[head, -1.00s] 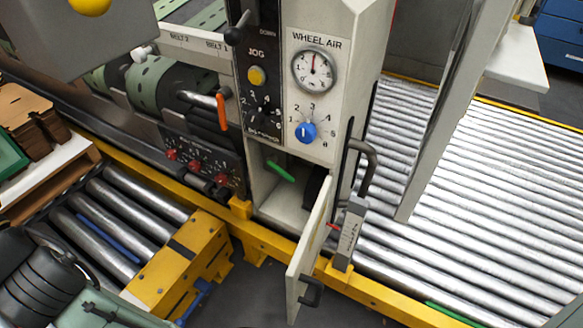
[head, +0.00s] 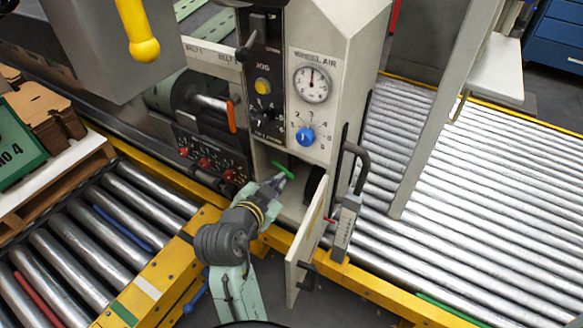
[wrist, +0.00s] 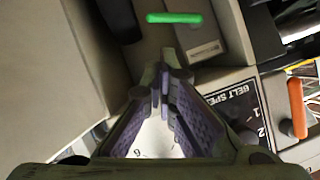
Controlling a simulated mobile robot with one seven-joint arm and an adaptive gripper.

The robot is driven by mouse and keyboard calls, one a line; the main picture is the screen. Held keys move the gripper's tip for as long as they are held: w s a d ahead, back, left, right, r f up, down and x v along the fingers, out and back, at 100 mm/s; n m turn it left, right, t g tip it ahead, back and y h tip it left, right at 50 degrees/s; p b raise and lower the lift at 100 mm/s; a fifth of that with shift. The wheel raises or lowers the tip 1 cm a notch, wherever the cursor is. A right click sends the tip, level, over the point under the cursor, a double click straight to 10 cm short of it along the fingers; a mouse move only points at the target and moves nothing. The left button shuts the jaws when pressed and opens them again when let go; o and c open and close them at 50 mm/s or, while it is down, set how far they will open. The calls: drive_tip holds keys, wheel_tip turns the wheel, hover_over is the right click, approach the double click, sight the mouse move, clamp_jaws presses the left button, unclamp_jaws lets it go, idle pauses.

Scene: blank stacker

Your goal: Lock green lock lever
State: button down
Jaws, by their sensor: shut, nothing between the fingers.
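The green lock lever (head: 283,170) is inside the open cabinet below the dial panel. It also shows in the wrist view as a short green bar (wrist: 174,18), lying nearly level in that picture, just beyond my fingertips. My gripper (head: 279,182) reaches into the cabinet opening from the front left. In the wrist view my gripper (wrist: 160,70) has its fingertips together with nothing between them. A small gap shows between the tips and the green lever in the wrist view; contact cannot be told in the head view.
The cabinet door (head: 306,240) hangs open to the right of my arm. An orange lever (head: 231,116) is at the left of the panel, with red knobs (head: 204,163) below it. A yellow rail (head: 370,290) runs along the front. Rollers (head: 480,220) fill the right.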

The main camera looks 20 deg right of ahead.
sight(284, 167)
drive_tip(key=shift+w, duration=0.1)
drive_tip(key=b+x, duration=0.1)
drive_tip(key=x, duration=0.9)
